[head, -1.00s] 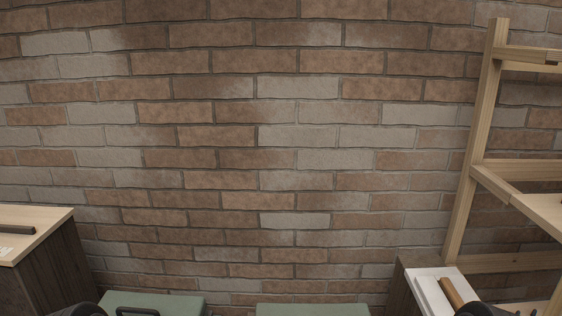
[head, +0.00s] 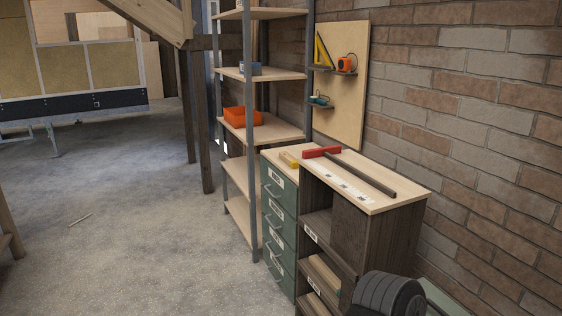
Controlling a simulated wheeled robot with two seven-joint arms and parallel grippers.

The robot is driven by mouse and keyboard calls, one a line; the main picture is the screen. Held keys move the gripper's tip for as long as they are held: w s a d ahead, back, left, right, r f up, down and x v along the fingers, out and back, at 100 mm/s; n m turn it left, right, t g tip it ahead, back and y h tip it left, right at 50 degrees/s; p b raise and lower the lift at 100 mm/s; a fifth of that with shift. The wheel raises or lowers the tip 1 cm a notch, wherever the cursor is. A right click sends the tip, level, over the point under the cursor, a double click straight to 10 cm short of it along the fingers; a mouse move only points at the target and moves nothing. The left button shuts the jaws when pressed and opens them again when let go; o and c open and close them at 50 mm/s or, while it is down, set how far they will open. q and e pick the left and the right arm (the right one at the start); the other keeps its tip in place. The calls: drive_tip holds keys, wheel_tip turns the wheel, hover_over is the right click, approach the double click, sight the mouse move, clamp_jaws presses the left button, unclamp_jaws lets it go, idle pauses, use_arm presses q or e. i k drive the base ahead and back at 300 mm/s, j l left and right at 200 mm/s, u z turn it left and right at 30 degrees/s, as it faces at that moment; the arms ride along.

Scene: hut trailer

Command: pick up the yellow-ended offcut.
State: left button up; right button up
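A small yellow piece (head: 289,159) lies on top of the green drawer cabinet, to the left of a red-headed tool (head: 322,152). It is too small to tell whether it is an offcut with a yellow end. A thin pale stick (head: 80,219) lies on the floor at the left; no yellow end shows on it. Neither gripper is in view. Only a dark rounded part, likely of my own arm, shows at the bottom right, in front of the dark wooden cabinet.
The green drawer cabinet (head: 279,213) and the dark cabinet's pale top (head: 398,191) stand along the brick wall. A tall shelf (head: 262,130) holds an orange bin (head: 241,117). A tool board (head: 345,110) hangs behind. The concrete floor (head: 140,265) at left is largely clear.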

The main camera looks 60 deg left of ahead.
sight(288, 159)
drive_tip(key=u, duration=2)
drive_tip(key=i+j, duration=0.3)
drive_tip(key=i, duration=0.4)
drive_tip(key=i+j+u, duration=0.1)
drive_tip(key=i+j, duration=0.15)
drive_tip(key=i, duration=0.45)
drive_tip(key=i+j, duration=0.25)
drive_tip(key=i, duration=0.4)
drive_tip(key=i+j+u, duration=0.1)
drive_tip(key=i, duration=0.6)
drive_tip(key=i+j, duration=0.3)
drive_tip(key=i, duration=0.45)
drive_tip(key=k+u, duration=0.05)
